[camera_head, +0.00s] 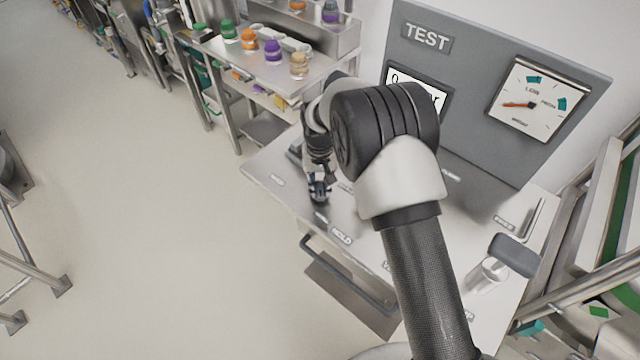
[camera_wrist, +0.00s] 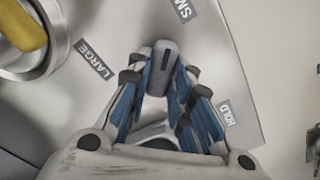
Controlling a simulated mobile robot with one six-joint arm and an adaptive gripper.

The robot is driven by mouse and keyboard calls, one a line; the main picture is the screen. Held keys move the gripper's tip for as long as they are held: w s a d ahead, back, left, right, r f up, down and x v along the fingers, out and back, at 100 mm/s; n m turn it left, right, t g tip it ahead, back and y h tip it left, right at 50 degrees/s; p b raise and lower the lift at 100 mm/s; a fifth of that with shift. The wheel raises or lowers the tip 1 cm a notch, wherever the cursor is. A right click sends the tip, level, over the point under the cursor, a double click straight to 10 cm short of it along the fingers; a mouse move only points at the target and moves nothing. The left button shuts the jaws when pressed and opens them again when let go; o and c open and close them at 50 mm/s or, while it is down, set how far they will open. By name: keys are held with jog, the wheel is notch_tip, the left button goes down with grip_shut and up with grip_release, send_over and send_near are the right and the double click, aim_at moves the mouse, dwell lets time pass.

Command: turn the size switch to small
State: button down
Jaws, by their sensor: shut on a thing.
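The size switch (camera_wrist: 163,68) is a grey knob with a dark line on its top, seen in the wrist view. My gripper (camera_wrist: 160,88) is shut on it, with blue-padded fingers on both sides. The LARGE label (camera_wrist: 95,60) lies to the knob's left and a partly cut-off SM label (camera_wrist: 184,9) lies up and to its right. The knob's dark line points roughly up the picture, between the two labels. In the head view my gripper (camera_head: 318,192) is down at the panel's left front edge, and the switch is mostly hidden there.
The metal panel (camera_head: 270,165) carries a HOLD label (camera_head: 341,235) near my gripper. A drawer-like handle (camera_head: 345,275) sits below its front edge. A TEST board (camera_head: 427,38) with a dial gauge (camera_head: 533,102) stands behind. A yellow-topped round part (camera_wrist: 22,28) is left of LARGE.

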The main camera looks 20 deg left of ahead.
aim_at(320, 187)
jog(key=c, duration=1.4)
grip_release()
jog(key=shift+c, duration=0.2)
notch_tip(320, 187, up, 12)
